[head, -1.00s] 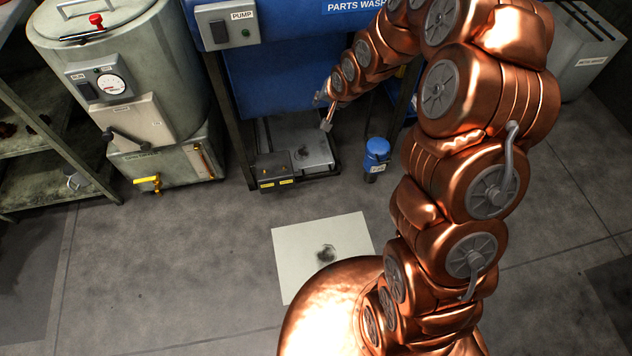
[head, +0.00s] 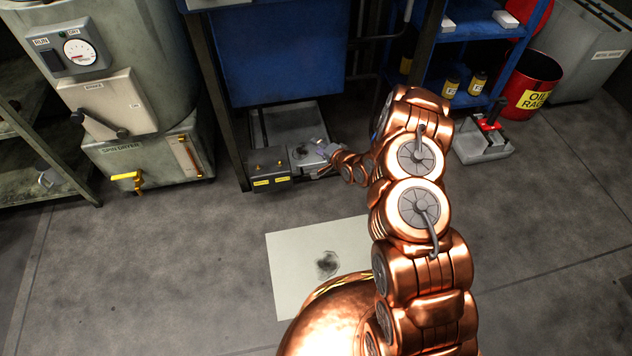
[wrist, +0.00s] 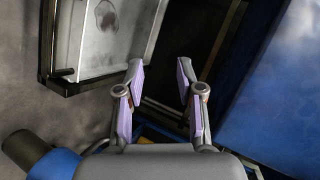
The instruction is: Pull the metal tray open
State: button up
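The metal tray (head: 292,122) is a shallow grey pan low under the blue parts washer, inside a dark frame. In the wrist view, a pale stained tray surface (wrist: 118,28) with a dark rim lies at upper left, beyond the fingers. My gripper (head: 323,147) is over the tray's front right part in the head view. In the wrist view my gripper (wrist: 160,76) has its two lilac-padded fingers apart with nothing between them. The left fingertip overlaps the tray's lower right corner in the picture; I cannot tell whether it touches.
A dark box with yellow labels (head: 268,168) stands at the tray's front left. A blue-topped canister (wrist: 45,160) is at lower left in the wrist view. A blue panel (wrist: 275,90) is at right. The floor around the pale mat (head: 290,260) is clear.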

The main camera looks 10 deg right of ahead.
jog(key=s+f+m+t+b, duration=0.1)
jog(key=s+f+b, duration=0.1)
jog(key=f, duration=0.3)
jog(key=s+d+f+m+b, duration=0.1)
jog(key=f+b, duration=0.1)
jog(key=f, duration=0.3)
jog(key=s+d+f+m+t+y+b, duration=0.1)
jog(key=s+f+b, duration=0.1)
jog(key=f, duration=0.3)
jog(key=shift+s+f+t+b, duration=0.3)
jog(key=shift+f+b, duration=0.05)
jog(key=shift+b, duration=0.15)
jog(key=b+x, duration=0.3)
jog(key=x, duration=0.3)
jog(key=shift+w+a+b, duration=0.15)
jog(key=shift+w+b, duration=0.1)
jog(key=shift+b, duration=0.15)
jog(key=shift+w+a, duration=0.2)
jog(key=shift+w, duration=0.25)
jog(key=shift+c, duration=0.4)
grip_shut()
